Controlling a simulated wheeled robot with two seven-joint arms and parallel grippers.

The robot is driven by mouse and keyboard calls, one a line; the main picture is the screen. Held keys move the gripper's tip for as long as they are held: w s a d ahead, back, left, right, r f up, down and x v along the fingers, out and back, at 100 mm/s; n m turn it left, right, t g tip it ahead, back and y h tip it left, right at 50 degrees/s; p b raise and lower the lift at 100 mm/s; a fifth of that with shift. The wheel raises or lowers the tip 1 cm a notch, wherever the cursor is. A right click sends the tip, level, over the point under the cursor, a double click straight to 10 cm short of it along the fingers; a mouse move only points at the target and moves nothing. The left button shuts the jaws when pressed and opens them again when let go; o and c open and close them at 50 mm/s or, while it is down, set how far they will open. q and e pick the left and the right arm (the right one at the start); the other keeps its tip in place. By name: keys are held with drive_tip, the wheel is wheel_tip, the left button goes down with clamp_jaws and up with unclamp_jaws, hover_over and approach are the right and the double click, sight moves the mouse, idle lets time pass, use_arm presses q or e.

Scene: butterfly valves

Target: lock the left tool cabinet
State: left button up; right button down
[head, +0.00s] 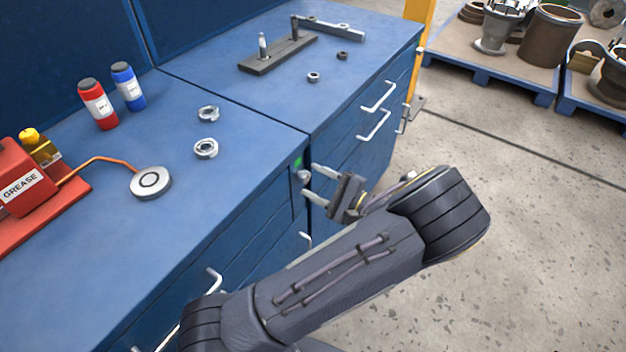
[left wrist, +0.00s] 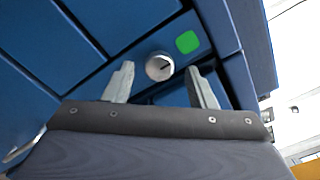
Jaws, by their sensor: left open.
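The left tool cabinet (head: 90,228) is blue, with drawers on its front. Its round silver lock (head: 304,176) sits at the upper right corner of the front, below a green mark (head: 298,162). In the left wrist view the lock (left wrist: 159,67) shows a dark slot, with the green mark (left wrist: 187,42) above and to its right. My left gripper (head: 313,182) is open, its fingers pointing at the cabinet front on either side of the lock. In the left wrist view the lock appears between the fingertips; I cannot tell whether they touch it. My right gripper is not in view.
A second blue cabinet (head: 350,150) with drawer handles adjoins on the right. Red (head: 98,105) and blue (head: 127,87) bottles, metal rings (head: 206,148) and a red grease unit (head: 25,178) stand on top. Loaded pallets (head: 500,85) stand at the back right. The concrete floor (head: 510,200) is clear.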

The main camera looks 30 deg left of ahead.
use_arm(q)
drive_tip(key=shift+a, duration=0.6)
drive_tip(key=c, duration=1)
